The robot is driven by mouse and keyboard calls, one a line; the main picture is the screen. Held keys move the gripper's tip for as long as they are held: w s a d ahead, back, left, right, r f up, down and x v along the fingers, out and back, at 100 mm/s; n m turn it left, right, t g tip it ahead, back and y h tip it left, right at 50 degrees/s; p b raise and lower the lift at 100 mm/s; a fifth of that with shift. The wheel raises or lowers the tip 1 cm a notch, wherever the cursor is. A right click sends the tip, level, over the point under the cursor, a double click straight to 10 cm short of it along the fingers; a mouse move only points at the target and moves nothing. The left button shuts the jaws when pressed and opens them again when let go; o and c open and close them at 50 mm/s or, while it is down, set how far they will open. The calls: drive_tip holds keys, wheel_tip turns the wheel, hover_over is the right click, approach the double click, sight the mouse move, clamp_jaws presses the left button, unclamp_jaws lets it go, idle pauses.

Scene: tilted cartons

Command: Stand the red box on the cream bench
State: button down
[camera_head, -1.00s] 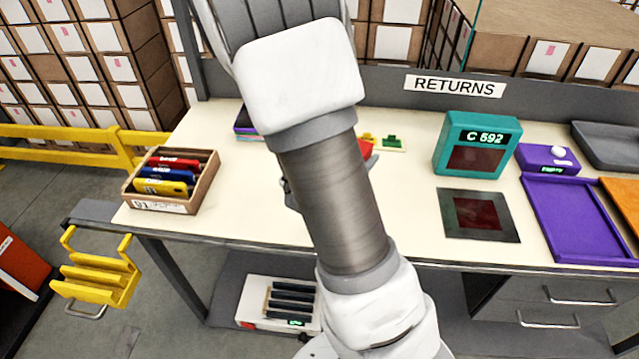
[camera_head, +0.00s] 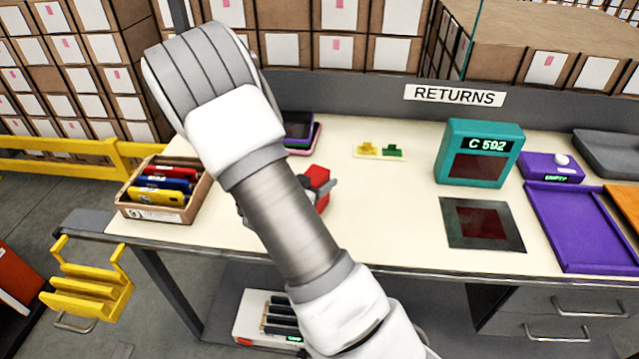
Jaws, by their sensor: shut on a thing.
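The red box (camera_head: 316,177) shows just right of my arm, over the cream bench (camera_head: 400,215). My gripper (camera_head: 326,187) is mostly hidden behind my arm. A dark finger shows against the box, and the gripper is shut on it. Part of the box's lower left is hidden by the arm. The box looks tilted, and I cannot tell whether it touches the bench top.
A tilted brown carton (camera_head: 150,213) with red, blue and yellow items stands at the bench's left end. Dark and pink trays (camera_head: 300,130), a yellow-green piece set (camera_head: 380,151) and a teal C 592 display (camera_head: 480,135) stand farther back. The bench middle is clear.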

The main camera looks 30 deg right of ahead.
drive_tip(key=shift+f, duration=0.15)
drive_tip(key=shift+f, duration=0.15)
drive_tip(key=shift+c, duration=0.6)
unclamp_jaws()
